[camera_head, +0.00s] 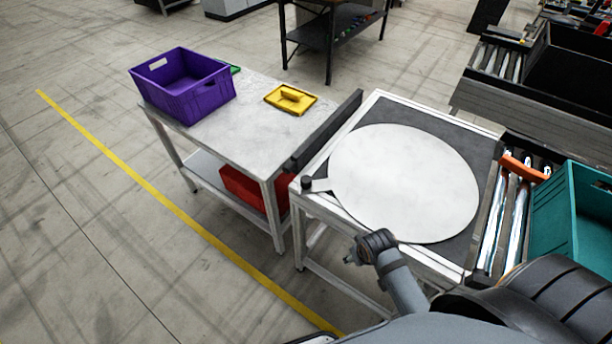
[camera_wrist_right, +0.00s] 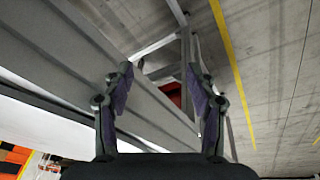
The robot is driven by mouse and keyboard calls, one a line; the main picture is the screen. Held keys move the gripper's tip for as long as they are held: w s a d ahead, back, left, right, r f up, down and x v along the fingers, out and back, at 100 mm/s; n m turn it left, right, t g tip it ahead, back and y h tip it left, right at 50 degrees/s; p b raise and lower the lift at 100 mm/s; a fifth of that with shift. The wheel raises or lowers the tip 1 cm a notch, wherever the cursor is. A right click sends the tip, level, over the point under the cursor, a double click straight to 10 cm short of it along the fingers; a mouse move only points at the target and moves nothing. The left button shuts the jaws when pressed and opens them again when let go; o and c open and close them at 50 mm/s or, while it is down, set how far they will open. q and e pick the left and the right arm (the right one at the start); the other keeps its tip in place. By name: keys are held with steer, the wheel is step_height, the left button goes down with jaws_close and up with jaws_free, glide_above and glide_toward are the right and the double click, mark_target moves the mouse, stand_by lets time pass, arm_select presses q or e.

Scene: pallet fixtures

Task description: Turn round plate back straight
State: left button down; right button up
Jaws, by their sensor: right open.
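The round plate (camera_head: 405,185) is a large white disc lying flat on a dark-topped, white-framed table (camera_head: 400,108). A short tab (camera_head: 320,185) sticks out from its left side toward the table's left corner, beside a small black knob (camera_head: 307,182). My right gripper (camera_head: 354,252) is outside the table's front edge, near the plate's front rim and apart from the tab. In the right wrist view the right gripper (camera_wrist_right: 160,82) is open and empty, with grey rails and the floor beyond its fingers. My left gripper is not in view.
A purple crate (camera_head: 196,101) and a yellow tray (camera_head: 291,99) stand on the side table (camera_head: 235,140) at left. A dark bar (camera_head: 326,131) rises between the two tables. A roller conveyor (camera_head: 506,215) and teal crate (camera_head: 562,215) stand at right. Floor at left is clear.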

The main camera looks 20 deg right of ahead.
step_height(320, 180, up, 8)
steer(key=w+p, duration=0.1)
steer(key=shift+m+g, duration=0.6)
steer(key=shift+g, duration=0.1)
steer(key=w+a+r, duration=0.1)
steer(key=w, duration=0.4)
steer(key=w+a, duration=0.1)
steer(key=w, duration=0.4)
steer(key=w+a+r, duration=0.1)
steer(key=w, duration=0.4)
steer(key=shift+a+r, duration=0.2)
steer(key=shift+r, duration=0.1)
step_height(320, 180, up, 8)
steer(key=g, duration=0.2)
glide_above(306, 178)
steer(key=shift+a+y, duration=0.1)
steer(key=shift+y, duration=0.3)
steer(key=shift+r, duration=0.1)
steer(key=shift+s, duration=0.1)
step_height(306, 178, down, 9)
steer(key=shift+f+p, duration=0.1)
steer(key=shift+p, duration=0.95)
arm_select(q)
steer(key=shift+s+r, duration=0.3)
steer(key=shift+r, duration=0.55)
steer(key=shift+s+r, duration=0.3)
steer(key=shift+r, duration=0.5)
arm_select(e)
steer(key=shift+f, duration=0.7)
steer(key=shift+c, duration=0.2)
